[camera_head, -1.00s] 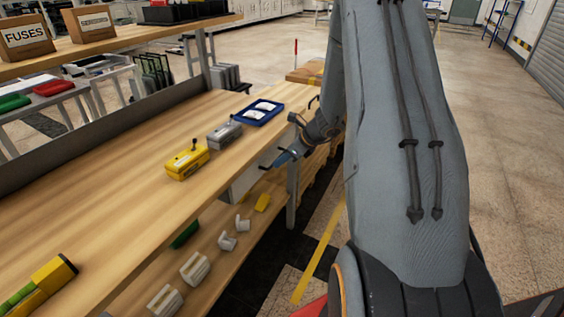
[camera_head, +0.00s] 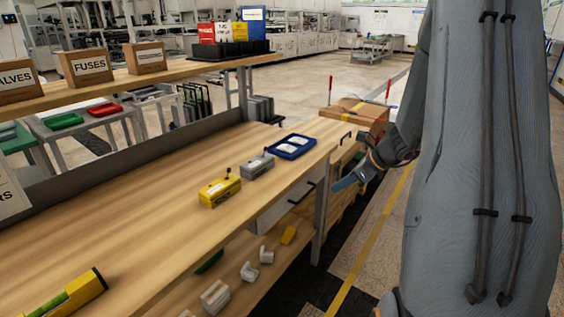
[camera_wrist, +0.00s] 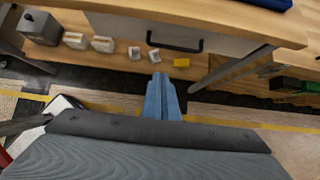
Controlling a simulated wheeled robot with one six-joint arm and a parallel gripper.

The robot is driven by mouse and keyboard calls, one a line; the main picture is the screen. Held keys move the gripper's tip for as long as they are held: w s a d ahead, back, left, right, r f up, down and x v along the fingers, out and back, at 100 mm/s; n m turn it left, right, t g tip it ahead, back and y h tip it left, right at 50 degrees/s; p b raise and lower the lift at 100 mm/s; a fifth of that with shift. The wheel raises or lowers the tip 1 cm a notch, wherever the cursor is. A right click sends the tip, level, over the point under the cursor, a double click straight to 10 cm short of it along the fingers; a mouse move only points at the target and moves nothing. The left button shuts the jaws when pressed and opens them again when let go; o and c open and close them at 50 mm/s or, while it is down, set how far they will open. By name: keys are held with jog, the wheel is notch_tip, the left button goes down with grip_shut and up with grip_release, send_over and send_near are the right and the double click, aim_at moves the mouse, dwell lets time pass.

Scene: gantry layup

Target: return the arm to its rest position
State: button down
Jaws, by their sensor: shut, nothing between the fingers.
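My gripper (camera_head: 344,183) is in the head view at the bench's right end, just off the front edge near the drawer. It points left and down. Its blue-grey fingers (camera_wrist: 161,98) show in the wrist view, together and with nothing between them. They are over the floor gap in front of the drawer (camera_head: 287,206) and its dark handle (camera_wrist: 160,41). My grey arm fills the right side of the head view.
The workbench (camera_head: 130,215) bears a yellow box (camera_head: 220,191), a grey box (camera_head: 257,166) and a blue tray (camera_head: 291,147). White parts and a yellow block (camera_head: 288,235) lie on the lower shelf. A cardboard box (camera_head: 352,121) stands beyond the bench. Floor is clear behind it.

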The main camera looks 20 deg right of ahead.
jog(key=s+a+r+n+g, duration=0.1)
jog(key=s+a+n+g, duration=0.1)
jog(key=s+a+n, duration=0.5)
jog(key=s+a+r+n+g, duration=0.15)
jog(key=a+n, duration=0.35)
jog(key=a, duration=0.5)
jog(key=s+a+r+n+g+h, duration=0.1)
jog(key=s+a+n+h, duration=0.1)
jog(key=s+a+n, duration=0.2)
jog(key=s+a+r+n+g+h, duration=0.1)
jog(key=s+a+n, duration=0.3)
jog(key=s+n, duration=0.6)
jog(key=n+g+h, duration=0.1)
jog(key=n, duration=0.2)
jog(key=shift+a+r, duration=0.15)
jog(key=shift+r, duration=0.15)
